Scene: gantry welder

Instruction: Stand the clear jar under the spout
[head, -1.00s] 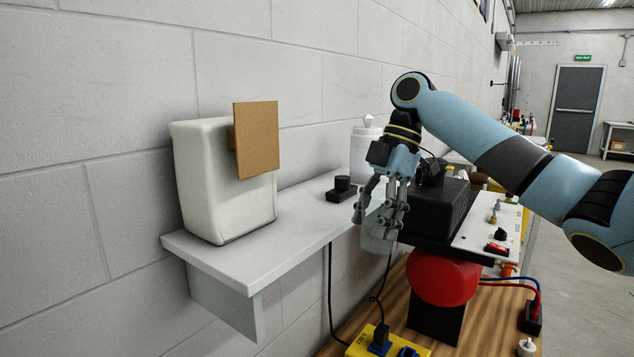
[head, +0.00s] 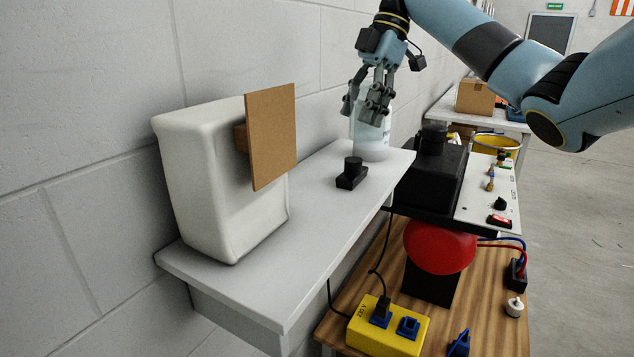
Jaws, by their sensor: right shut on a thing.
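My right gripper (head: 368,108) reaches down from the top, over the far end of the grey shelf (head: 300,225). It is shut on the clear jar (head: 368,132), a pale see-through shape just below its fingers. The jar overlaps a translucent white bottle (head: 386,135) on the shelf, so their outlines are hard to separate. I cannot tell whether the jar touches the shelf. No spout can be clearly made out; the fingers cover the bottle's top. My left gripper is not in view.
A white container (head: 205,190) with a brown square plate (head: 270,135) stands on the near shelf. A small black block with a knob (head: 351,173) sits between it and the bottle. Right of the shelf are a black box (head: 430,178), red ball (head: 440,247) and yellow socket box (head: 388,328).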

